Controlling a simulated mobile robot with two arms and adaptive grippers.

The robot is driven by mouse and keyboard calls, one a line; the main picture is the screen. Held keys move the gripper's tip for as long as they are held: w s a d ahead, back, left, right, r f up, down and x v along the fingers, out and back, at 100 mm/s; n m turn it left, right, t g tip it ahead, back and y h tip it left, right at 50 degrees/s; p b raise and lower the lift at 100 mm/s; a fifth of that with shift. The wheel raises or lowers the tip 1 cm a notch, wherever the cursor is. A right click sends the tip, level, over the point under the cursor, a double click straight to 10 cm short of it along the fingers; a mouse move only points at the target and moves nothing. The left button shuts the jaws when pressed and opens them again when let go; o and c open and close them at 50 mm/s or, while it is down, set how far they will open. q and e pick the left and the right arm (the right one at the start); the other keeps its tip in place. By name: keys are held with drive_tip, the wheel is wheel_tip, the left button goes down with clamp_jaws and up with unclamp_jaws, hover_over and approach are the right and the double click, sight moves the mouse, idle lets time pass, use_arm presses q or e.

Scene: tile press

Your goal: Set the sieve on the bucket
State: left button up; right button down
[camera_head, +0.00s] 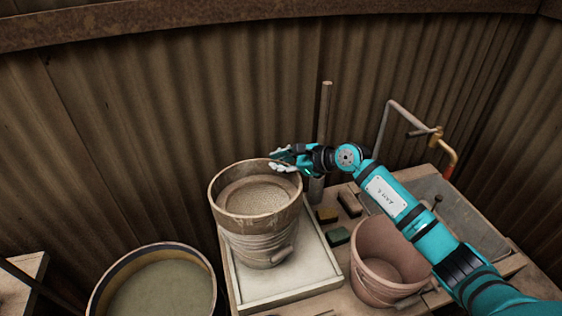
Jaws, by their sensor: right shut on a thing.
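The sieve (222,204) is a round wooden ring with a mesh floor, and it sits at the top of a pale bucket (262,246). It looks roughly level, and its rim covers the bucket's mouth, so I cannot tell if it rests fully on the bucket's edge. The bucket stands upright on a white tray. My right gripper (281,161) is shut on the sieve's rim at its far right side. My left gripper does not show.
The white tray (290,291) has raised edges. A pinkish empty bucket (368,286) stands right, below my right arm. Small blocks (338,236) and an upright rod (325,115) are behind it. A large tub of murky liquid (165,290) is at left. A corrugated wall closes the back.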

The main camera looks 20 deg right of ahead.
drive_tip(key=shift+s+a+f, duration=0.25)
drive_tip(key=shift+s+f, duration=0.05)
drive_tip(key=shift+f, duration=0.35)
drive_tip(key=c, duration=1.3)
unclamp_jaws()
drive_tip(key=shift+c, duration=0.2)
drive_tip(key=shift+w, duration=0.15)
drive_tip(key=shift+d+r, duration=0.15)
drive_tip(key=shift+r, duration=0.05)
drive_tip(key=v, duration=1.1)
drive_tip(key=shift+s+r, duration=0.15)
drive_tip(key=shift+s, duration=0.1)
